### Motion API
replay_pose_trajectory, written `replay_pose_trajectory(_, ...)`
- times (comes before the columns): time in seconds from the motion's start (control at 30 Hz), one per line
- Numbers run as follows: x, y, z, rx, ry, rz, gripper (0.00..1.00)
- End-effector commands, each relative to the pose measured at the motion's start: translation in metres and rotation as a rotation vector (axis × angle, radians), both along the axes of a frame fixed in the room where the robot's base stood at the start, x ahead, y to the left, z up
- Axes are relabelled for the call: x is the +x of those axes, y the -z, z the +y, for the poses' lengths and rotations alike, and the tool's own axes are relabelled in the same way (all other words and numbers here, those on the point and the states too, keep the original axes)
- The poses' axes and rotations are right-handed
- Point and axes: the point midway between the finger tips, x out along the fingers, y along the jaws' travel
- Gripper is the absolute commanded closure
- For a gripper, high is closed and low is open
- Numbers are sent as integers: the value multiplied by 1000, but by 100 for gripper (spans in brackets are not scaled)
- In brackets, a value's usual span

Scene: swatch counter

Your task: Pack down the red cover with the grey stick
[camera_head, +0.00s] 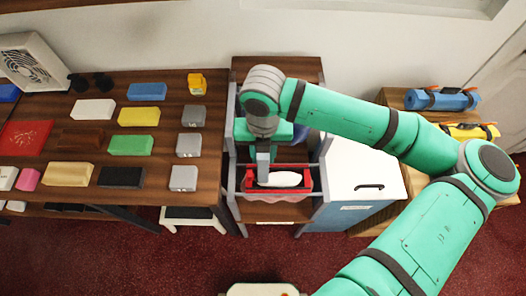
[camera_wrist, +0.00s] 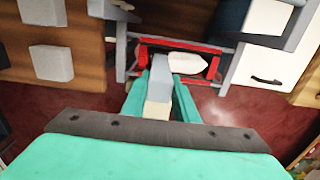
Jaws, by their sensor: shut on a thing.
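My gripper (camera_wrist: 160,100) is shut on the grey stick (camera_wrist: 159,72), a squared grey bar with a tan end. In the head view the grey stick (camera_head: 263,167) points down, its lower end at the left part of the red cover (camera_head: 307,178). The red cover (camera_wrist: 180,44) shows as red edges around a dark opening in a grey-framed stand, with a white rounded thing (camera_head: 286,179) inside it. I cannot tell whether the stick touches the cover. My fingers are mostly hidden behind the wrist in the head view.
A white-topped cabinet (camera_head: 360,170) with a black handle stands just right of the stand. At left, a brown table (camera_head: 160,180) holds several coloured and grey blocks. Blue and yellow rolls (camera_head: 440,98) lie at far right. Red carpet (camera_head: 150,270) is open in front.

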Motion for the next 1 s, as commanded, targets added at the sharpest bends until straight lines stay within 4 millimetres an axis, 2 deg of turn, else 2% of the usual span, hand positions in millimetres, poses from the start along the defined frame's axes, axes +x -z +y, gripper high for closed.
replay_pose_trajectory(1.0, 0, 39, 0, 0, 0, 1, 92)
